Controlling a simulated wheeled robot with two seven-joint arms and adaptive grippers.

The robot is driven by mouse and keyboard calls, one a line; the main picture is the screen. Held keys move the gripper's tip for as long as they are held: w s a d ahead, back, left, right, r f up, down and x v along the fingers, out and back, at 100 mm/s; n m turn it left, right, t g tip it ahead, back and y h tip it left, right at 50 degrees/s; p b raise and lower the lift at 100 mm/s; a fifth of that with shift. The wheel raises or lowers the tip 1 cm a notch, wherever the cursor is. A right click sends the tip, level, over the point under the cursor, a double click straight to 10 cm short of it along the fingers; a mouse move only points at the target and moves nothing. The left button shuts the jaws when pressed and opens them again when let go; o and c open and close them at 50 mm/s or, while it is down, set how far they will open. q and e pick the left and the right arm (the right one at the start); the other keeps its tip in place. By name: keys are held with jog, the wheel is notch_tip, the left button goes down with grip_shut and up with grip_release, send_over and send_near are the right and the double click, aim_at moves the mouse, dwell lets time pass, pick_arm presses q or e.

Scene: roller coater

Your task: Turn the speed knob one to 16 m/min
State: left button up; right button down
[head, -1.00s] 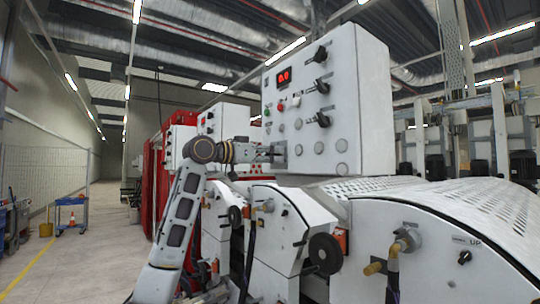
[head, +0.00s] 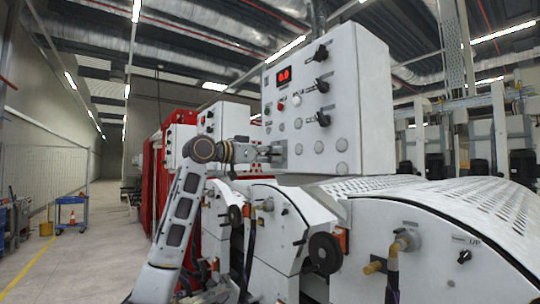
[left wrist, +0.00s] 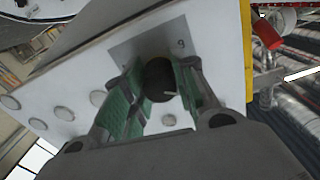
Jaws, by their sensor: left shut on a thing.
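The white control box (head: 345,120) carries a red lit display (head: 284,74) that reads 0.0, several black knobs on its front, and small buttons. My left gripper (head: 274,153) is at the lower left of this box, level with its lower front edge. In the left wrist view, my left gripper (left wrist: 158,88) is shut on a round black knob (left wrist: 159,78), one finger pad on each side. The knob sits on a grey plate (left wrist: 130,50) with small markings that I cannot read fully. In the head view this knob is hidden by the gripper. My right gripper is not in view.
White machine covers (head: 430,245) with a round black handwheel (head: 325,252) and a brass fitting (head: 374,267) lie below and right of the box. The floor at left is open.

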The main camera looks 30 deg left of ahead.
pick_arm(q)
jog(key=shift+r+m, duration=0.1)
jog(key=shift+m, duration=0.3)
jog(key=shift+m+p, duration=0.75)
jog(key=shift+m, duration=0.65)
jog(key=m+p, duration=0.1)
jog(key=m, duration=0.2)
jog(key=shift+p, duration=0.4)
jog(key=m+p, duration=0.1)
jog(key=m, duration=0.1)
jog(key=shift+m, duration=1)
jog(key=shift+m+p, duration=0.35)
jog(key=shift+m, duration=0.05)
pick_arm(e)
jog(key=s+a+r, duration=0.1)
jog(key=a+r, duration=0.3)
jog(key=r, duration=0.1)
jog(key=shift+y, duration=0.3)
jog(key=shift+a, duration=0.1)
